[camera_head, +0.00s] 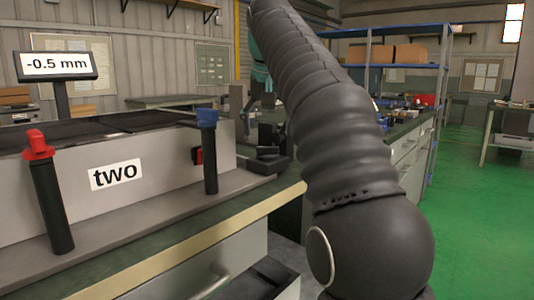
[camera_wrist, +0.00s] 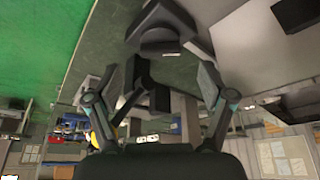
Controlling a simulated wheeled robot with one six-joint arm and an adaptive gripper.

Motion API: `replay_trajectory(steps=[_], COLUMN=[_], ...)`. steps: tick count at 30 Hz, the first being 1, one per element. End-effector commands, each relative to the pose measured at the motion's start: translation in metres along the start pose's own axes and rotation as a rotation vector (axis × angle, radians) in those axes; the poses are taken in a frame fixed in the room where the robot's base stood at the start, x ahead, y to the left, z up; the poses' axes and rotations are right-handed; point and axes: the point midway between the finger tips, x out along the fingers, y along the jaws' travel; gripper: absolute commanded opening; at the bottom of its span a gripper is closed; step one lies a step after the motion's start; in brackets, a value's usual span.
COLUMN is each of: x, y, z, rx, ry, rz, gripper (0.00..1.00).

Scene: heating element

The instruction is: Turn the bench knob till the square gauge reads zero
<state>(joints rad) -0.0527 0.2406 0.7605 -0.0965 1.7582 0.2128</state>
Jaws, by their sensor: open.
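A dark display on a post (camera_head: 58,65) at the left of the head view reads -0.5 mm; no other readout shows. A black fixture with a rounded base (camera_head: 268,160) sits on the bench past the blue-topped post, below my gripper, and may carry the bench knob. In the wrist view, my gripper (camera_wrist: 158,88) is open, with its fingers wide apart. A dark block-like part (camera_wrist: 150,95) shows between them, and a black rounded part (camera_wrist: 158,38) lies beyond. I cannot tell which is the knob, or whether a finger touches it. My arm hides part of the bench.
A grey housing labelled "two" (camera_head: 140,178) stands on the bench, with a red-topped post (camera_head: 48,190) and a blue-topped post (camera_head: 208,150) in front. A red switch (camera_head: 197,155) is on its face. Green floor (camera_head: 480,200) is clear at the right.

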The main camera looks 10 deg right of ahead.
Motion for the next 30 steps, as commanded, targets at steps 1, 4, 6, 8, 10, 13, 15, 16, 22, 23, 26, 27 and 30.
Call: replay_trajectory(steps=[1,4,6,8,10,13,15,16,22,23,26,27,30], x=[0.013,0.026,0.034,0.038,0.042,0.044,0.045,0.045,0.044,0.044,0.044,0.044,0.044], y=[0.0,0.0,0.0,0.0,0.0,0.0,0.0,0.0,0.0,0.0,0.0,0.0,0.0], z=[0.002,0.001,0.001,0.001,0.001,0.0,0.0,0.0,0.0,0.0,0.0,0.0,0.0], rx=[0.0,0.0,0.0,0.0,0.0,0.0,0.0,0.0,0.0,0.0,0.0,0.0,0.0], ry=[-0.001,0.0,-0.001,-0.001,0.0,0.001,0.001,0.001,0.0,0.0,0.0,0.0,0.0], rz=[0.0,0.0,0.0,0.0,0.0,-0.001,-0.001,-0.001,0.0,0.0,0.0,0.0,0.0], gripper=[0.81,0.81,0.81,0.81,0.81,0.81,0.81,0.81,0.71,0.64,0.39,0.29,0.21])
